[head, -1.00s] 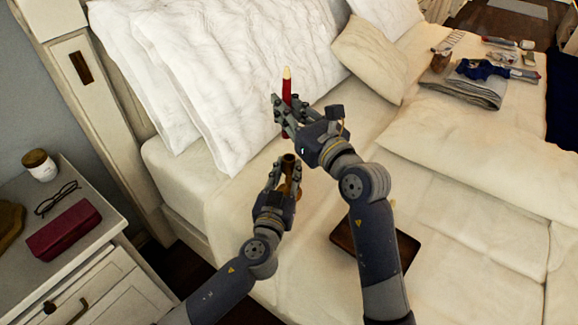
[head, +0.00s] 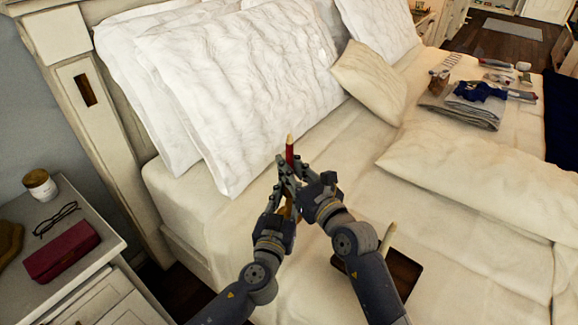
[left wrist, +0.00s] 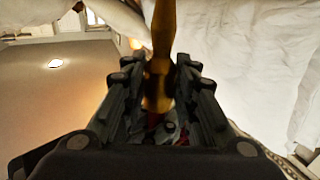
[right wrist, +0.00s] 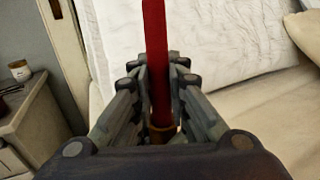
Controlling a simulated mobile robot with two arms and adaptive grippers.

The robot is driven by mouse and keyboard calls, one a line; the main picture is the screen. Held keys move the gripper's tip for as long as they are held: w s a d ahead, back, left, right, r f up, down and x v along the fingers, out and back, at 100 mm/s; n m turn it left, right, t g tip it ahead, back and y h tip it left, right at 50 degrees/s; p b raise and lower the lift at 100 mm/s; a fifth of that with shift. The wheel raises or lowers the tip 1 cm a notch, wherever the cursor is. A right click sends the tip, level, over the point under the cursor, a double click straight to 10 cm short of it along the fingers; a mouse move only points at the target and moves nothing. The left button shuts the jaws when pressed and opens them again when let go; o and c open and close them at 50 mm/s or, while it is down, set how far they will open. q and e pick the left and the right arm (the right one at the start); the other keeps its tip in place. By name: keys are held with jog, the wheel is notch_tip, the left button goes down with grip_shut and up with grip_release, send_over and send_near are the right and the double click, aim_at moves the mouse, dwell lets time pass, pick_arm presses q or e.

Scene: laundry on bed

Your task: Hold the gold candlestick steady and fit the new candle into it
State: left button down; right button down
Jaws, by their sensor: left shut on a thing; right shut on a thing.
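The red candle (head: 289,154) has a pale tip and stands upright above the bed. My right gripper (head: 290,172) is shut on it; the red shaft also shows between the fingers in the right wrist view (right wrist: 157,60). My left gripper (head: 279,193) is shut on the gold candlestick (left wrist: 162,45), just below the right gripper. In the head view the candlestick is mostly hidden by the fingers. In the right wrist view the candle runs down to the candlestick's gold rim (right wrist: 162,133). I cannot tell how deep its lower end sits.
A brown tray (head: 405,274) lies on the bed behind my right forearm, with a cream candle (head: 387,238) at it. A nightstand (head: 112,243) at the left holds a jar, glasses and a dark red case. White pillows (head: 235,90) lie behind the grippers.

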jog(key=shift+f, duration=0.15)
jog(key=c, duration=1.5)
grip_release()
jog(key=shift+c, duration=0.2)
jog(key=shift+r, duration=0.2)
jog(key=v, duration=1.2)
